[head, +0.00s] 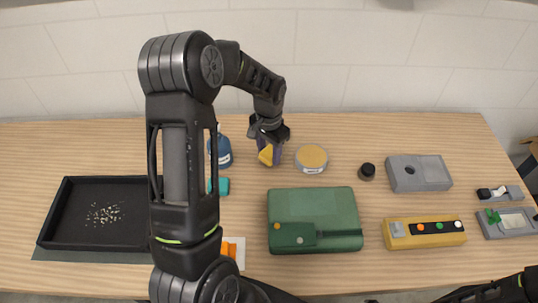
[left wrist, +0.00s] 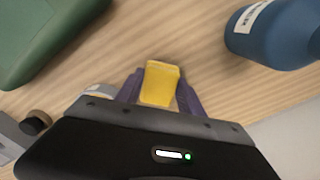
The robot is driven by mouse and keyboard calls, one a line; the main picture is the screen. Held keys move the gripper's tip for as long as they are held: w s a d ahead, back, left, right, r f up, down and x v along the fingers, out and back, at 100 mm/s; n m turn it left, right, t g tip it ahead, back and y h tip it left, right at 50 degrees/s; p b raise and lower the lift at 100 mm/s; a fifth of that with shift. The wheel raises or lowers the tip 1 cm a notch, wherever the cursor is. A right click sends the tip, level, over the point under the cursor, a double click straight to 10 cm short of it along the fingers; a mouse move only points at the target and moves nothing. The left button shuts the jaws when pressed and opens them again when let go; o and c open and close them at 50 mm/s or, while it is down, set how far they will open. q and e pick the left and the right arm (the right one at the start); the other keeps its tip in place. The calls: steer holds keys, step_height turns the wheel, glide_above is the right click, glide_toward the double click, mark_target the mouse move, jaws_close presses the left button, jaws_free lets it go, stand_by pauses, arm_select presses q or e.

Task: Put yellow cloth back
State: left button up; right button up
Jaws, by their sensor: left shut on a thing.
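The yellow cloth (head: 266,154) is a small folded yellow piece at the fingertips of my left gripper (head: 269,148). In the left wrist view the cloth (left wrist: 160,82) sits between the two purple fingers of the left gripper (left wrist: 160,90), which is shut on it. The gripper points down near the back of the table, between a blue bottle and a round tin. I cannot tell whether the cloth touches the table. My right gripper does not show clearly; only dark parts of the right arm show at the lower right edge of the head view.
The blue bottle (head: 222,150) and round tin (head: 311,158) flank the gripper closely. A green case (head: 314,215), black tray (head: 60,215), dark knob (head: 366,171), grey box (head: 418,172) and yellow box (head: 425,238) stand around. A white wall closes the back.

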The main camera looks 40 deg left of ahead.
mark_target(269, 152)
arm_select(q)
steer(key=shift+f, duration=0.85)
steer(key=shift+f, duration=0.2)
steer(key=o, duration=1.2)
steer(key=shift+r, duration=0.15)
step_height(269, 152, up, 12)
steer(key=shift+p, duration=0.3)
